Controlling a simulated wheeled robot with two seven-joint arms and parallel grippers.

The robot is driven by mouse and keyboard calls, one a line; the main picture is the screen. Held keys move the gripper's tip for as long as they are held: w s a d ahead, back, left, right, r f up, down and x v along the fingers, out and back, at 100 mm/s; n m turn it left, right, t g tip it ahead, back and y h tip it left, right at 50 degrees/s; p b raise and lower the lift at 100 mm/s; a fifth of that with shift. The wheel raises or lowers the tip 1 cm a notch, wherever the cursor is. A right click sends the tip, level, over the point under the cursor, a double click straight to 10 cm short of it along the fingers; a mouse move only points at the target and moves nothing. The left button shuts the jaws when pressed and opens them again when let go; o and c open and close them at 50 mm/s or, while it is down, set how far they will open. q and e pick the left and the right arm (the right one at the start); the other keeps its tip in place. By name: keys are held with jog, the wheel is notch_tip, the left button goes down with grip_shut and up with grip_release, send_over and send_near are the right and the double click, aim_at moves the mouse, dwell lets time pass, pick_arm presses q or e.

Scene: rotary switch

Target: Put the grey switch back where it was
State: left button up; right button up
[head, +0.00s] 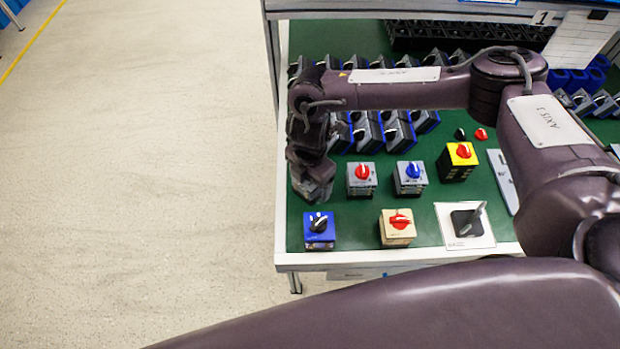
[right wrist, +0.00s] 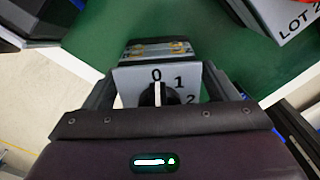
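A grey switch (right wrist: 135,77) with a black knob, a white pointer and the marks 0, 1 and 2 sits between the fingers of my right gripper (right wrist: 158,88) in the right wrist view. The fingers lie close along both its sides, and brass-coloured terminals show at its far end. In the head view my right gripper (head: 312,190) points down at the left edge of the green table (head: 345,225). It mostly hides the switch there, and I cannot tell whether the switch touches the table. My left gripper is out of view.
A blue switch box (head: 319,236), a beige box with a red knob (head: 397,235) and a black switch on a white plate (head: 465,229) stand along the front. Grey boxes with red (head: 362,186) and blue (head: 409,185) knobs and a yellow-topped box (head: 458,169) stand to the right.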

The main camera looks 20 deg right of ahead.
notch_tip(320, 180, up, 11)
jog(key=shift+r, duration=0.7)
jog(key=shift+s+f, duration=0.1)
dwell(0.4)
